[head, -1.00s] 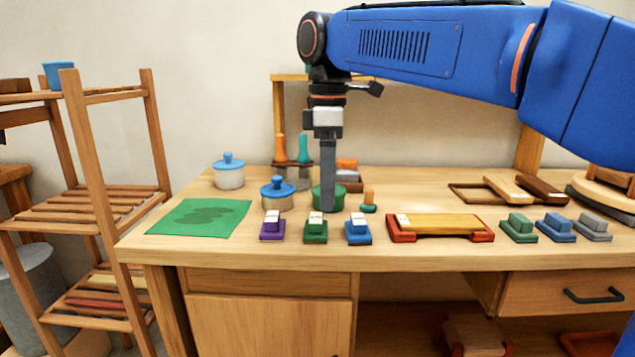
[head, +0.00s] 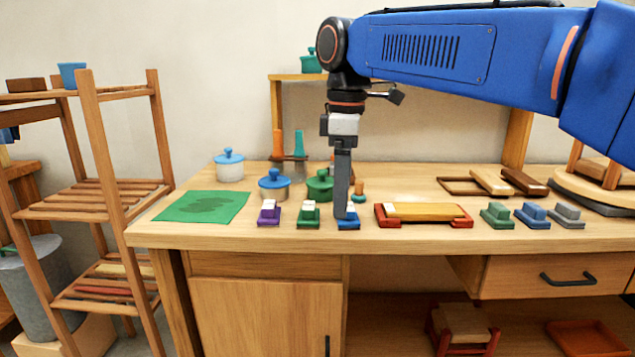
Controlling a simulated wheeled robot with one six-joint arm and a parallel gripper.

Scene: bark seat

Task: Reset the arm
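My gripper (head: 341,212) hangs straight down from my blue arm, over the front middle of the workbench. From this side its fingers overlap as one dark grey bar, so I cannot see whether they are apart. Its tip is in front of the blue block with a white top (head: 348,222) and hides part of it. I cannot tell whether it touches that block. Nothing is visibly hanging from the gripper.
A purple block (head: 269,215) and a green block (head: 308,216) stand to the left. A red and yellow tray (head: 424,222) is close on the right. Lidded pots (head: 274,187) stand behind. The green mat (head: 203,207) lies left. A wooden rack (head: 95,190) stands beside the bench.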

